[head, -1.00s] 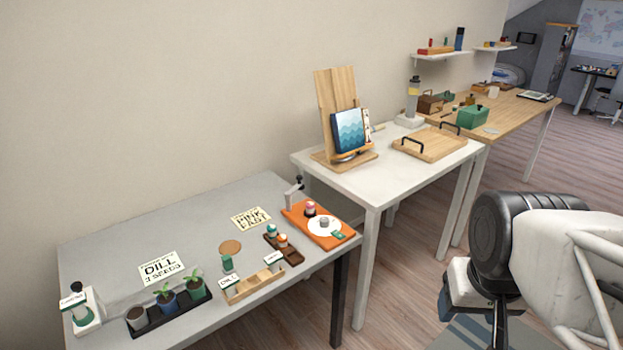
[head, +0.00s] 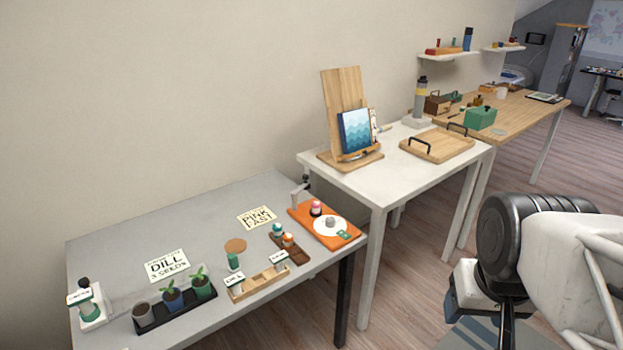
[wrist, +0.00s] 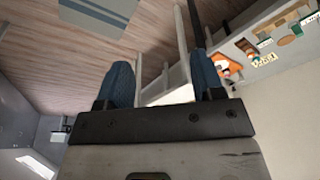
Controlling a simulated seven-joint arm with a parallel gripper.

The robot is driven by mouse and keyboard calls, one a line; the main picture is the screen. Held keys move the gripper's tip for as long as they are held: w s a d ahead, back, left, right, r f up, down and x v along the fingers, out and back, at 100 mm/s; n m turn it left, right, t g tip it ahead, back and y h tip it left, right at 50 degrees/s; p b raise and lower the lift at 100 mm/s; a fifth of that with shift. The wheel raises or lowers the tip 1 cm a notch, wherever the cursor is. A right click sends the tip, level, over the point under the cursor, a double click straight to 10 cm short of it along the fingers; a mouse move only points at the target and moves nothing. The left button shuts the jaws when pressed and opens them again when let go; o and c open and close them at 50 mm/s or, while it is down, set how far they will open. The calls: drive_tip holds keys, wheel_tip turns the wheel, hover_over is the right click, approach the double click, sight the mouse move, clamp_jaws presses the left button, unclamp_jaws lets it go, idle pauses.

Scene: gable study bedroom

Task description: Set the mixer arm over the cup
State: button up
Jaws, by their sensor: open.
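No mixer is clearly recognisable. A white stand (head: 90,318) with a dark top and a green part is at the table's left end. I cannot tell which of these is the mixer, or which piece is the cup. My gripper (wrist: 160,68) is open and empty in the wrist view, its blue fingers apart, away from the tables. The orange board also shows there (wrist: 221,64).
The grey table (head: 210,215) also holds potted seedlings in a black tray (head: 176,315), a wooden rack (head: 258,283), small bottles and notes. A white table (head: 385,185) with a book stand (head: 345,100) and wooden tray (head: 437,147) stands behind it. Open floor lies in front.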

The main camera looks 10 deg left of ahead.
drive_tip(key=shift+c, duration=0.6)
drive_tip(key=w+a+r+n, duration=0.15)
drive_tip(key=w+r, duration=0.25)
drive_tip(key=w, duration=0.7)
drive_tip(key=w+a+r, duration=0.3)
drive_tip(key=w+r, duration=0.1)
drive_tip(key=w, duration=0.6)
drive_tip(key=w+a+g, duration=0.1)
drive_tip(key=w+a, duration=0.3)
drive_tip(key=w, duration=0.7)
drive_tip(key=w+a, duration=0.4)
drive_tip(key=w, duration=0.8)
drive_tip(key=w+a+f+n+g, duration=0.1)
drive_tip(key=w+a+f, duration=0.35)
drive_tip(key=w, duration=0.45)
drive_tip(key=w+a+f+n, duration=0.1)
drive_tip(key=w+a+f, duration=0.4)
drive_tip(key=w, duration=0.4)
drive_tip(key=shift+n+g, duration=0.3)
drive_tip(key=shift+n, duration=0.25)
drive_tip(key=w+a+f, duration=1.4)
drive_tip(key=shift+w+f, duration=0.1)
drive_tip(key=shift+w, duration=0.1)
drive_tip(key=shift+w+a+f, duration=0.2)
drive_tip(key=shift+w+f, duration=0.05)
drive_tip(key=shift+f, duration=0.1)
